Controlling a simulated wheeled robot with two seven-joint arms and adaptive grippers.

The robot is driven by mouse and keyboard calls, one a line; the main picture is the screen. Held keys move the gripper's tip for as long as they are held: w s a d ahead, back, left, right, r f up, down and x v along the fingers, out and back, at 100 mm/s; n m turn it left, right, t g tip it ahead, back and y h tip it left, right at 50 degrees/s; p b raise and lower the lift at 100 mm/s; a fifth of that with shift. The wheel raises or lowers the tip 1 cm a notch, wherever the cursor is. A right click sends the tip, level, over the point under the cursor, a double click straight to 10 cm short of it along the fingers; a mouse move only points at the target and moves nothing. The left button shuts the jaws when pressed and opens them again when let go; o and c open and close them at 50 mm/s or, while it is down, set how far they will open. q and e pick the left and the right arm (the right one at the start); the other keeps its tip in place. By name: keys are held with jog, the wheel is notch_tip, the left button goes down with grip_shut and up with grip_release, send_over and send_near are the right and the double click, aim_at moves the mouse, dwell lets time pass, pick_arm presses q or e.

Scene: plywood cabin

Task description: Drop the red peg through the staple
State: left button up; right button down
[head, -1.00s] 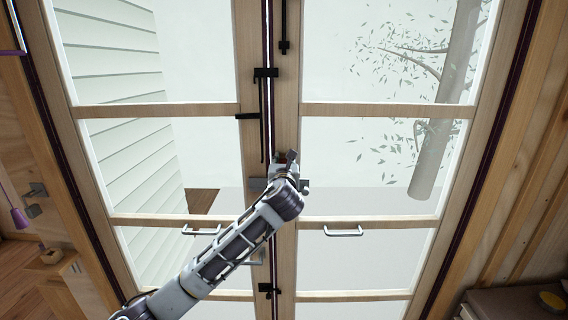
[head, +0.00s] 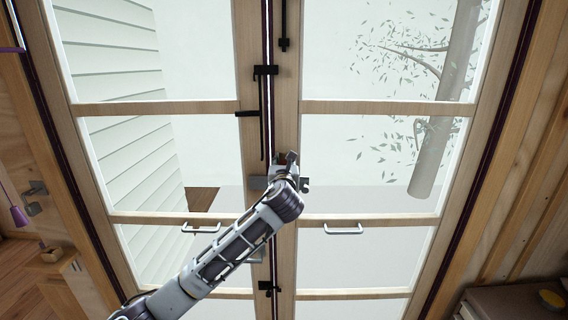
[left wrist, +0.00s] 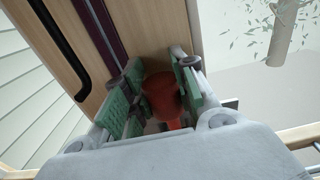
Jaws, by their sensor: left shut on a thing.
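My left gripper (head: 290,160) is at the middle stile of the double glass doors, its arm rising from the lower left. In the left wrist view, its green-padded fingers (left wrist: 152,100) are shut on the red peg (left wrist: 162,98), which sits between them and points toward the door wood. In the head view the peg is mostly hidden by the wrist.
Black bolts and a long black bar (head: 263,120) run along the door stile above the gripper. Door handles (head: 343,229) (head: 201,229) are on both leaves. A purple hanging item (head: 18,214) is at the left wall. A dark counter (head: 510,302) is at lower right.

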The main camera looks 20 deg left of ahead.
pick_arm(q)
jog(key=shift+f+b, duration=0.3)
jog(key=shift+f, duration=0.85)
dwell(0.4)
jog(key=o, duration=0.8)
jog(key=shift+o, duration=0.2)
jog(key=shift+s, duration=0.1)
jog(key=v, duration=1.1)
jog(key=shift+s, duration=0.35)
jog(key=shift+d, duration=0.15)
